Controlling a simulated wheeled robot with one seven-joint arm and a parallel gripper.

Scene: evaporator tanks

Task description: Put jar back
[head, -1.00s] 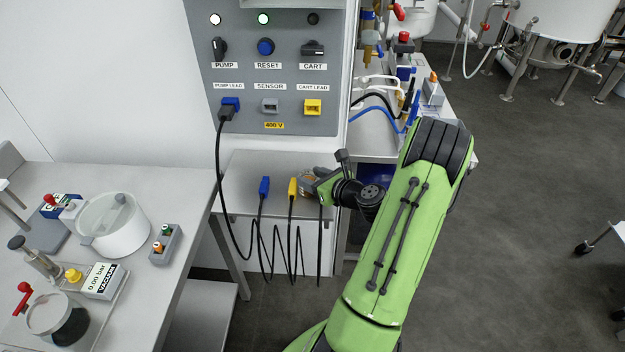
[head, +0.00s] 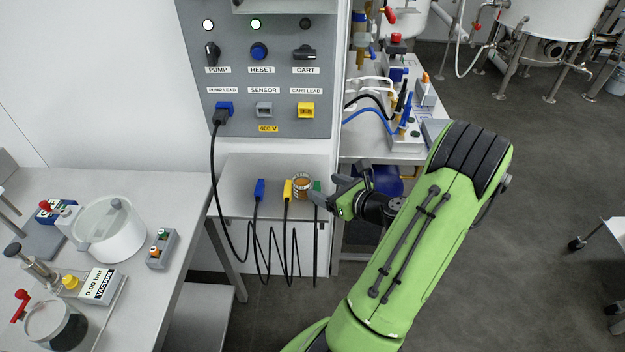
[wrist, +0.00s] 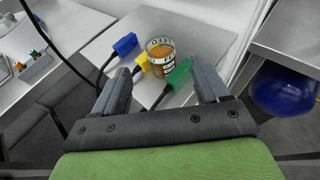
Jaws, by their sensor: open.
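The jar (head: 302,187), a small clear jar with amber-brown contents, stands on the small grey shelf (head: 243,177) below the control panel. It sits behind the yellow and green plugs.
Blue (head: 259,188), yellow (head: 288,189) and green (head: 317,187) plugs lie along the shelf's front edge, their black leads hanging down. The panel (head: 262,75) rises behind. A bench with a glass-lidded pot (head: 110,236) is at left. A cart with bottles (head: 405,140) stands right.

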